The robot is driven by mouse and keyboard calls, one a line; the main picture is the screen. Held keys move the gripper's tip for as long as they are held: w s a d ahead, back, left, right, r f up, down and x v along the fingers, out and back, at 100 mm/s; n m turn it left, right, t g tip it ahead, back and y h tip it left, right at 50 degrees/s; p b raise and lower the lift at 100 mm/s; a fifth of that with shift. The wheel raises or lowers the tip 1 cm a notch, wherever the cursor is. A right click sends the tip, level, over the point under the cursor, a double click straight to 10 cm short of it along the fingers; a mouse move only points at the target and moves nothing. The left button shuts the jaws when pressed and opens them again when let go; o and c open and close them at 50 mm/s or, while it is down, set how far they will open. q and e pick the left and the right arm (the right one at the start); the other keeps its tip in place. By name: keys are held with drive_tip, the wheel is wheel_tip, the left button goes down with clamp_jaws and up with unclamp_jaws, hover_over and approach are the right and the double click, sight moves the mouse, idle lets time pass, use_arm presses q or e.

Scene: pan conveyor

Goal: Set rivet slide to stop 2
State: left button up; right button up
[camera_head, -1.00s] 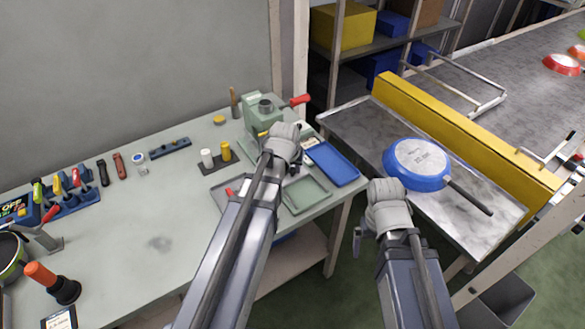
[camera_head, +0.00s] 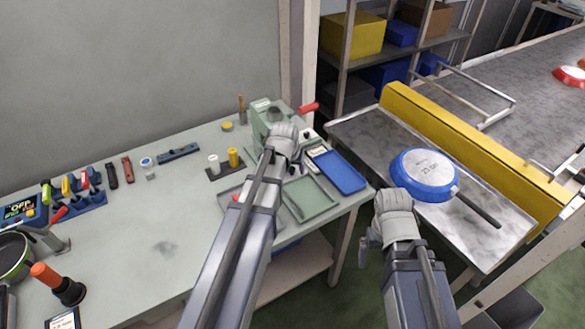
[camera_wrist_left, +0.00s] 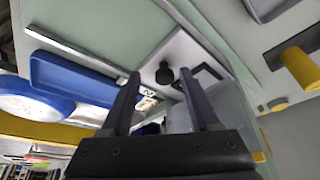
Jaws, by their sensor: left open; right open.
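The green press-like machine (camera_head: 264,118) with a red-handled lever (camera_head: 309,108) stands at the back right of the workbench. My left gripper (camera_head: 287,140) is in front of it and hides part of it. In the left wrist view the left gripper (camera_wrist_left: 160,78) is open. A black round knob (camera_wrist_left: 164,73) on a pale plate shows between its fingertips; I cannot tell whether they touch it. I cannot make out the slide's stop marks or its setting. My right gripper (camera_head: 385,205) is by the metal side table, below the blue pan; its fingers are mostly hidden.
A blue tray (camera_head: 338,171) and a green tray (camera_head: 309,199) lie right of my left arm. A blue pan (camera_head: 425,172) rests on the metal table (camera_head: 352,120) by the yellow rail (camera_head: 470,150). Yellow (camera_head: 234,157) and white cylinders stand left of the press.

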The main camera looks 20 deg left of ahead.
use_arm(q)
drive_tip(key=p+v, duration=0.7)
drive_tip(key=shift+s+r, duration=0.2)
drive_tip(key=shift+r, duration=0.15)
drive_tip(key=shift+c, duration=0.4)
